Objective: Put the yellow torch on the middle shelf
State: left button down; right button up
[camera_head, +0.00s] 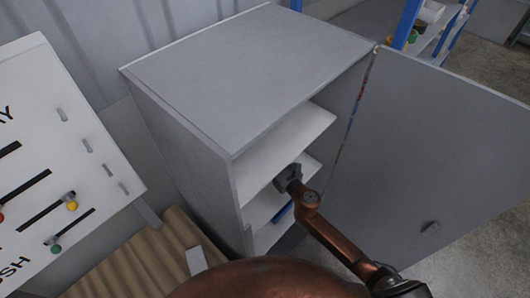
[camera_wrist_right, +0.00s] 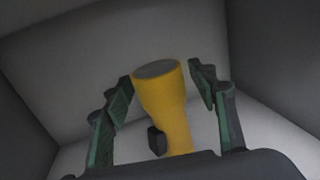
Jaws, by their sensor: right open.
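The yellow torch (camera_wrist_right: 166,100) shows in the right wrist view, with a grey round end and a black switch on its side. It stands between the two fingers of my right gripper (camera_wrist_right: 162,84), which is open, with gaps on both sides. In the head view my right gripper (camera_head: 287,178) reaches into the open grey cabinet (camera_head: 195,160), below the upper shelf (camera_head: 290,145) and by the middle shelf (camera_head: 264,207). The torch is hidden in the head view. What the torch rests on is not clear. My left gripper is not in view.
The cabinet door (camera_head: 430,150) stands wide open on the right, close to my right arm. A blue item (camera_head: 283,212) lies inside the cabinet. A white panel with sliders (camera_head: 60,150) is on the left. Blue-framed shelving (camera_head: 408,25) stands behind.

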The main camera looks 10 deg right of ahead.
jog(key=shift+r, duration=0.2)
jog(key=b+v, duration=0.1)
jog(key=v, duration=1.1)
dwell(0.7)
